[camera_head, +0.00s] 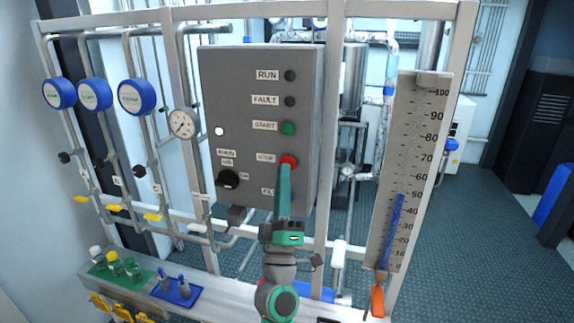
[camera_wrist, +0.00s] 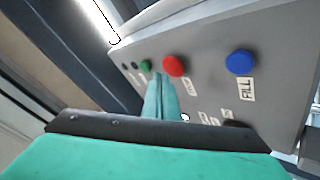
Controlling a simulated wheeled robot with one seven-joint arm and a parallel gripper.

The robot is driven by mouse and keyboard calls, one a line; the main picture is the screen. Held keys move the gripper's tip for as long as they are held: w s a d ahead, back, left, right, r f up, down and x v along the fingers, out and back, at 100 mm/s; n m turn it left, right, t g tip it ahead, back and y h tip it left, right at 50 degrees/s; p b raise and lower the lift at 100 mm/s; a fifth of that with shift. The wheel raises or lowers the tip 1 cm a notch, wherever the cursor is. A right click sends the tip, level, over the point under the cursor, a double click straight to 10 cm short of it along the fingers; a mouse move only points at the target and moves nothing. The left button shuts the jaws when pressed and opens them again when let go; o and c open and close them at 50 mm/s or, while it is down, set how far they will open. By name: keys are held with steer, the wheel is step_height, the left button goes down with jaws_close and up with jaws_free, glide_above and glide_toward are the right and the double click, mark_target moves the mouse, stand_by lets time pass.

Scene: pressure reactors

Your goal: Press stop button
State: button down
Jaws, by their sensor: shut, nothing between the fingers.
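The red stop button (camera_head: 288,160) is on the grey control panel (camera_head: 235,100), beside the STOP label, below the green start button (camera_head: 288,128). My gripper (camera_head: 285,170) is shut and empty, its tip at the lower edge of the red button in the head view. The wrist view shows the red button (camera_wrist: 174,66) just right of my shut fingers (camera_wrist: 159,80). I cannot tell whether the fingertips touch the button.
A black rotary knob (camera_head: 228,179) is at the panel's lower left. A level gauge (camera_head: 410,170) stands right of the panel. Blue-rimmed dials (camera_head: 94,95) and a pressure gauge (camera_head: 182,124) are at left. A bench (camera_head: 215,285) with small bottles runs below.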

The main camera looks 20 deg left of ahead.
steer(key=shift+s, duration=0.2)
steer(key=shift+s, duration=2.4)
steer(key=s+d+f+m+g+h, duration=0.15)
steer(key=s+f, duration=0.25)
steer(key=f, duration=0.6)
steer(key=s+d+f+m+g+h, duration=0.1)
steer(key=s+d+f+m+g, duration=0.2)
steer(key=f, duration=0.6)
steer(key=s+d+f+m+g+h, duration=0.1)
steer(key=s+d+f+m, duration=0.3)
steer(key=f, duration=0.6)
steer(key=s+d+f+m+g, duration=0.1)
steer(key=s+d+f+m, duration=0.1)
steer(key=s, duration=0.7)
steer(key=s+d+f+m+g+h, duration=0.1)
steer(key=s+d+f+m+g, duration=0.1)
steer(key=s+f, duration=0.4)
steer(key=s+d+f+m+g+h, duration=0.1)
steer(key=s+d+f, duration=0.3)
steer(key=s, duration=0.9)
steer(key=shift+s+d+f+m+g, duration=0.35)
steer(key=shift+m+g, duration=0.2)
steer(key=shift+g, duration=0.2)
